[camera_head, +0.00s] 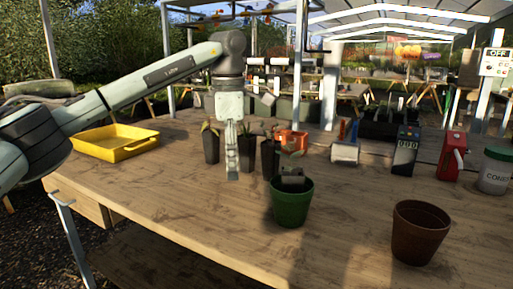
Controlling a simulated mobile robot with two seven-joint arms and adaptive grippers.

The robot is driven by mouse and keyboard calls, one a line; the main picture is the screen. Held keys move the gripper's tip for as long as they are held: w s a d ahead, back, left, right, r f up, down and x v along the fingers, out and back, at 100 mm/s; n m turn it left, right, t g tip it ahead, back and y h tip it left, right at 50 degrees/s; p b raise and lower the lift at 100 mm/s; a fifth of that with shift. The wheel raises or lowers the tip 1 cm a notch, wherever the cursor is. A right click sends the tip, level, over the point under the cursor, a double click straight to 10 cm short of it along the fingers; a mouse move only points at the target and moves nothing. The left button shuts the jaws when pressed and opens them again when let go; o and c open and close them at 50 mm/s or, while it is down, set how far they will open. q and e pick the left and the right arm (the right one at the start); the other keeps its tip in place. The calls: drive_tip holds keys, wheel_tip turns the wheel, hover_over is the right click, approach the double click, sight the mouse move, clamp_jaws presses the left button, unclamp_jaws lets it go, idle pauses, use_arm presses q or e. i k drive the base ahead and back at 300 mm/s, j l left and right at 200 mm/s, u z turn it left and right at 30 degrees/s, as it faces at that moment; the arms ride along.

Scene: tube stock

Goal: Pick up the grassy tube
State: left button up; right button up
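Several slim dark tubes with plants stand upright in a row near the middle of the table. The left tube (211,149) has a reddish-green shoot. The middle tube (247,156) has thin, spiky green leaves and looks the grassiest, though the leaves are small in view. The right tube (268,162) has green leaves and is partly behind the green pot. My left gripper (233,176) points down, in front of and between the left and middle tubes. It shows nearly edge-on, so its opening cannot be judged; no tube is visibly held. My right gripper is out of view.
A green pot (290,207) with a grey object in it stands in front of the right tube. A brown pot (419,234) is at front right. A yellow tray (135,146) is at left. A display box (405,150), red device (451,157) and labelled tub (494,172) line the right.

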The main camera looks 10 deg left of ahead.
sight(247, 142)
drive_tip(key=j+z, duration=0.4)
drive_tip(key=j, duration=0.6)
drive_tip(key=i+j+z, duration=0.15)
drive_tip(key=j, duration=0.2)
drive_tip(key=j+z, duration=0.15)
drive_tip(key=j, duration=0.2)
drive_tip(key=i+j+z, duration=0.15)
drive_tip(key=j, duration=0.25)
drive_tip(key=i+j+z, duration=0.25)
drive_tip(key=i+j, duration=0.05)
drive_tip(key=i, duration=0.05)
